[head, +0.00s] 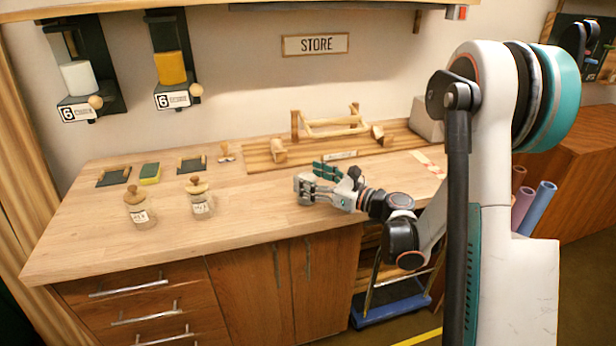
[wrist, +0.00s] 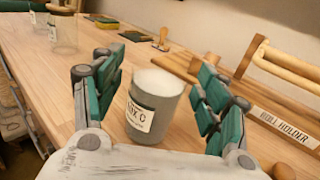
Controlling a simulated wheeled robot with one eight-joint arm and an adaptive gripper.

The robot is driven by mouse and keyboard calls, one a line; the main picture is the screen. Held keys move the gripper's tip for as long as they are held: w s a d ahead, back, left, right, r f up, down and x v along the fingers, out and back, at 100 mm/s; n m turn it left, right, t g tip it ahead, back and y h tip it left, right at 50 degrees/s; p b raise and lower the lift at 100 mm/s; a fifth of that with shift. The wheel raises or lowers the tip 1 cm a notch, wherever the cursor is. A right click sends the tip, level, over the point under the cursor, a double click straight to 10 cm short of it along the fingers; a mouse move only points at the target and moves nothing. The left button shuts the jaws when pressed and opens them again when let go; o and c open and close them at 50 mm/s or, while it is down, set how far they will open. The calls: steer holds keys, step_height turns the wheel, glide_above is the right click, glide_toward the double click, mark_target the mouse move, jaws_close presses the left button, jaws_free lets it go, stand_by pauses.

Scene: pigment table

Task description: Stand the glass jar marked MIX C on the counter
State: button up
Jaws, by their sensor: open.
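The glass jar marked MIX C (wrist: 155,105) stands upright in the wrist view, grey-white inside with a white top and a label facing the camera. No lid shows on it. My gripper (wrist: 165,98) is open, with its teal fingers on either side of the jar. A gap shows on the left; contact on the right is hard to tell. The jar appears to rest on the wooden counter (head: 245,205); its base is partly hidden by my palm.
Two dispensers (head: 83,77) (head: 170,68) hang on the wall. The counter's front left is clear.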

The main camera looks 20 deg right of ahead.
steer(key=p+v, duration=0.1)
steer(key=v, duration=0.8)
steer(key=shift+s+d+p, duration=0.2)
steer(key=shift+s+p, duration=0.05)
steer(key=shift+p, duration=0.1)
steer(key=shift+s+d, duration=0.35)
steer(key=shift+s, duration=0.2)
